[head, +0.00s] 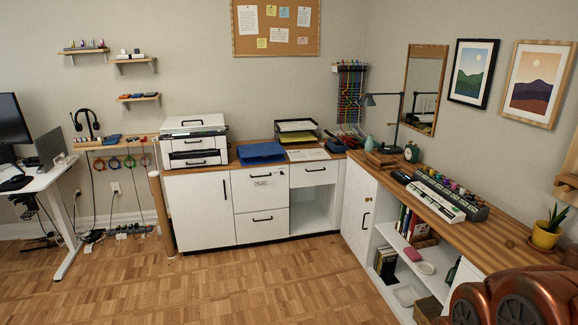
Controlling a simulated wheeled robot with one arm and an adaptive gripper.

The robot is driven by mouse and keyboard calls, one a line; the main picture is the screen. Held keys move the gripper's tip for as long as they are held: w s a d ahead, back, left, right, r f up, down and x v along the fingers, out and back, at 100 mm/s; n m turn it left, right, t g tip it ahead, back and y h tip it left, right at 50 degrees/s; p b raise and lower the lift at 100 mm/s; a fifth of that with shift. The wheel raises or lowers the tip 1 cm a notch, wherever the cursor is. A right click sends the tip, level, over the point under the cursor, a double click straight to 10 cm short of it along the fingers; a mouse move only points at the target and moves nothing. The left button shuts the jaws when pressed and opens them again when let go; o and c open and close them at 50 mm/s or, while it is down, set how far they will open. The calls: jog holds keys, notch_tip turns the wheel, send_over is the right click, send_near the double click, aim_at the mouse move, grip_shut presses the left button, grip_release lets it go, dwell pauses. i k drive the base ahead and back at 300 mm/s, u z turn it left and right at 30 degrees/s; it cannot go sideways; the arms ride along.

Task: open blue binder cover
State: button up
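A flat blue item (262,153), which looks like the blue binder, lies on the wooden countertop (240,164) against the back wall. It sits between the white printer and the black letter tray. Its cover looks flat and down, but it is too small in the picture to be certain. My gripper is not in view. Only copper-coloured parts of my own arm (520,296) show at the lower right, far from the binder.
The printer (194,140) and the letter tray (297,134) flank the binder. White cabinets (203,208) stand below it. A side counter (470,228) with a keyboard-like device (436,199) and a potted plant (547,231) runs along the right. The parquet floor (230,285) in front is clear.

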aim_at(265, 150)
jog(key=u, duration=0.45)
jog(key=i, duration=1.7)
jog(key=u, duration=0.4)
jog(key=i, duration=2.6)
jog(key=z, duration=0.1)
